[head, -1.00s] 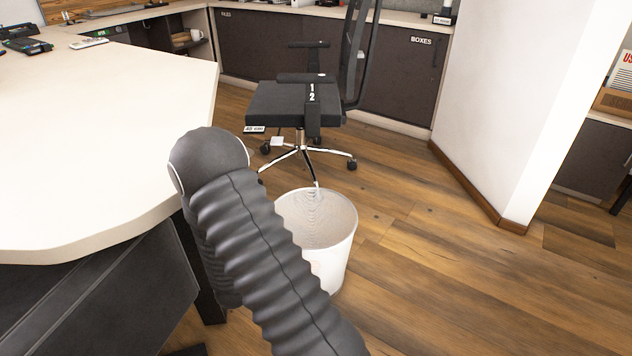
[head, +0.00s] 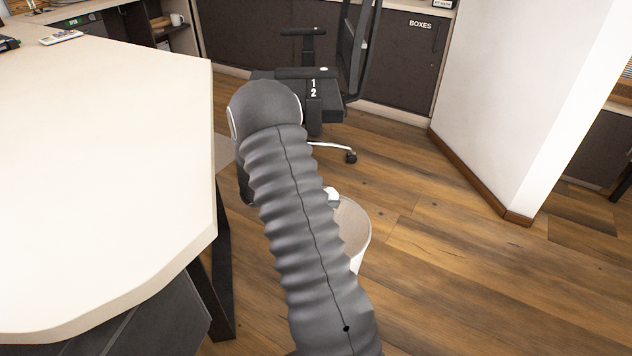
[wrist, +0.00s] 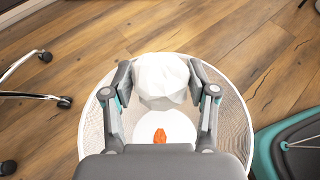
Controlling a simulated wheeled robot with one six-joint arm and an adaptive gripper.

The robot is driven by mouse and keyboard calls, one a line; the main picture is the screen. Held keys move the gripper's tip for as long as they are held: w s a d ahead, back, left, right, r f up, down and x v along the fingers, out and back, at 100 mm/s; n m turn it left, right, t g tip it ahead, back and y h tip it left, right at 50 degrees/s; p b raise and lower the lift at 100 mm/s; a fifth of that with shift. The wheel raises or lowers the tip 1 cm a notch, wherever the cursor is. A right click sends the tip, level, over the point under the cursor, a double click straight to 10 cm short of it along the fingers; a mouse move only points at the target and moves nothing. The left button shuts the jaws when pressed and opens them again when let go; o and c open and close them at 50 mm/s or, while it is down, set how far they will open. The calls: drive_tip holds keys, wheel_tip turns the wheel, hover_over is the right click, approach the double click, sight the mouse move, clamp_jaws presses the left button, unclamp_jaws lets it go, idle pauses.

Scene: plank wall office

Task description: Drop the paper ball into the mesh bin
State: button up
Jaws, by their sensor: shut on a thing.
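The white crumpled paper ball (wrist: 160,78) is held between the two fingers of my gripper (wrist: 161,84) in the wrist view. The mesh bin (wrist: 236,120) lies below the gripper there, and its round rim surrounds the ball and fingers in the picture. A white patch with an orange-red mark shows inside the bin's outline, below the ball. In the head view the bin (head: 357,232) stands on the floor, mostly hidden behind my arm. A small white bit, likely the ball (head: 332,194), shows beside the arm; the gripper itself is hidden there.
A pale desk (head: 110,170) fills the left, with a dark leg near the bin. A black office chair (head: 325,100) stands behind the bin. A white wall corner (head: 510,110) is at right. The wood floor (head: 460,260) right of the bin is clear.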

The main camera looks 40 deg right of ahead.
sight(328, 189)
drive_tip(key=shift+w+d+f+g, duration=0.1)
drive_tip(key=shift+w+d+g, duration=0.05)
drive_tip(key=shift+d+g, duration=0.15)
drive_tip(key=shift+a+f+b, duration=0.1)
drive_tip(key=shift+f+b, duration=1)
drive_tip(key=shift+f, duration=1.75)
drive_tip(key=o, duration=0.8)
drive_tip(key=shift+o, duration=0.2)
drive_tip(key=shift+r, duration=0.15)
wheel_tip(328, 189, up, 10)
drive_tip(key=shift+f, duration=0.1)
drive_tip(key=shift+m, duration=0.3)
